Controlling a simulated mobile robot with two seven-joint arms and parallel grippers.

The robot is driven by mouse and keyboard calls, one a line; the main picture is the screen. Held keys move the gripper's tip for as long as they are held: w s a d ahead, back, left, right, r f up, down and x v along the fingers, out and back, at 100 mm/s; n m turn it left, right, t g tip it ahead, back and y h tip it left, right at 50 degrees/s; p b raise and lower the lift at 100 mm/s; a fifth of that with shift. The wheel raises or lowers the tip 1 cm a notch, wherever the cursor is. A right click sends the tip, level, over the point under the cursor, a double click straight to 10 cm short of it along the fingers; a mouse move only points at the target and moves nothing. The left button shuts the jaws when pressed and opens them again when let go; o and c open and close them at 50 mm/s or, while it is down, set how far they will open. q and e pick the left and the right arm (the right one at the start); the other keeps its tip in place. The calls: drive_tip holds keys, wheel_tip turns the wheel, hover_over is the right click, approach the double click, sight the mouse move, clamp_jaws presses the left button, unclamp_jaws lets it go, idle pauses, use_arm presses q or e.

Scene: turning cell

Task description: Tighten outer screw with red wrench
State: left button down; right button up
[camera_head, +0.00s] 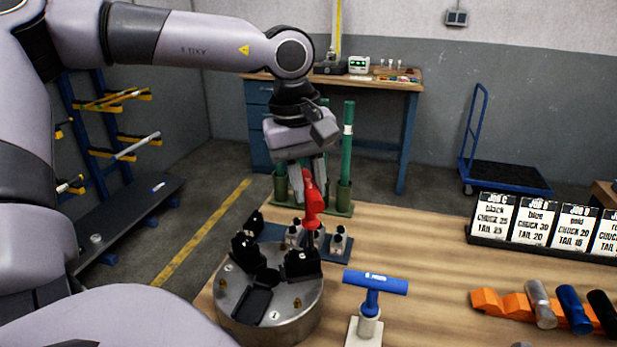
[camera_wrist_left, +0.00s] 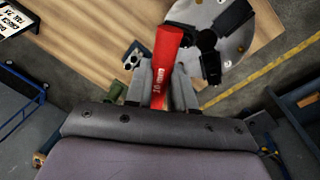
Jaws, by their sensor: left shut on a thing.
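My left gripper (camera_head: 308,182) is shut on the red wrench (camera_head: 313,208) and holds it upright above the worktable. Its dark shaft reaches down beside a black jaw (camera_head: 303,265) on the far right side of the round grey chuck (camera_head: 232,313). I cannot tell whether the wrench tip touches a screw. In the left wrist view, the red handle (camera_wrist_left: 168,48), with a "10 mm" marking, sits between the fingers (camera_wrist_left: 160,86). Small brass-coloured spots (camera_head: 297,302) show on the chuck face. The outer screw is not clearly visible. My right gripper is not in view.
A blue T-handled wrench (camera_head: 375,282) stands in a pale holder (camera_head: 364,328) right of the chuck. Small metal parts stand on a blue plate (camera_head: 340,257) behind it. Job cards (camera_head: 550,220) and an orange rack (camera_head: 495,303) with cylinders are at the right.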

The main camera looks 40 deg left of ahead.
use_arm(q)
drive_tip(key=shift+m+p, duration=0.4)
drive_tip(key=shift+m, duration=1)
drive_tip(key=shift+a+m+g+h+p, duration=0.1)
drive_tip(key=shift+m+g+h+p, duration=0.3)
drive_tip(key=shift+m, duration=1)
drive_tip(key=shift+w, duration=0.1)
drive_tip(key=shift+m, duration=1.4)
